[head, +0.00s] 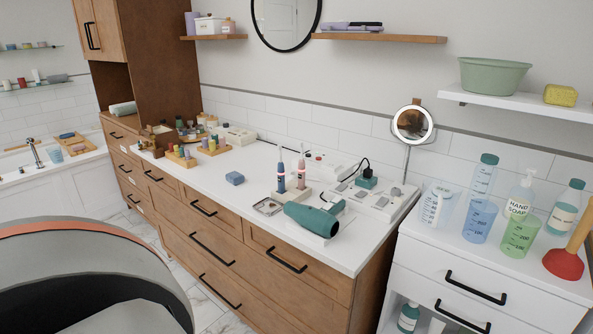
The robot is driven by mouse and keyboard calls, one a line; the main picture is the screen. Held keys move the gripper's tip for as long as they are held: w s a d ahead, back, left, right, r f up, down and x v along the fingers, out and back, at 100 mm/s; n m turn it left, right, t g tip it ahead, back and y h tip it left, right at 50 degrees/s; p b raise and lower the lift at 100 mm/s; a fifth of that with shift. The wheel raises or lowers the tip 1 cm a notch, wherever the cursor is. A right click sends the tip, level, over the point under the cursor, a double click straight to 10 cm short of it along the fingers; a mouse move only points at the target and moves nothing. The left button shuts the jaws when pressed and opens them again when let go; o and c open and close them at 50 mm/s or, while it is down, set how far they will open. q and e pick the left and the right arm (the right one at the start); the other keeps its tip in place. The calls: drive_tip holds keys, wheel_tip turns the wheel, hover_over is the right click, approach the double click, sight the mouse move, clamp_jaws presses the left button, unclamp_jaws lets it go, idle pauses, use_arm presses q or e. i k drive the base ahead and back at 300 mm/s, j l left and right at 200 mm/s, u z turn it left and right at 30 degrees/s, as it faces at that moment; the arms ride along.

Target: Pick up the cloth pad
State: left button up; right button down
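A small blue pad (235,178) lies on the white countertop (215,200), near its middle; it looks like the cloth pad, though its material is hard to tell at this size. It stands clear of the things around it, with bare counter on its near side. Neither of my grippers shows in the head view, so their state cannot be seen.
Right of the pad are two upright electric toothbrushes (281,177), a small metal tray (268,206) and a teal hair dryer (312,220) near the front edge. Left are several small bottles in wooden holders (181,157).

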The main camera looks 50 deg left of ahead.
sight(235, 177)
drive_tip(key=u, duration=1.9)
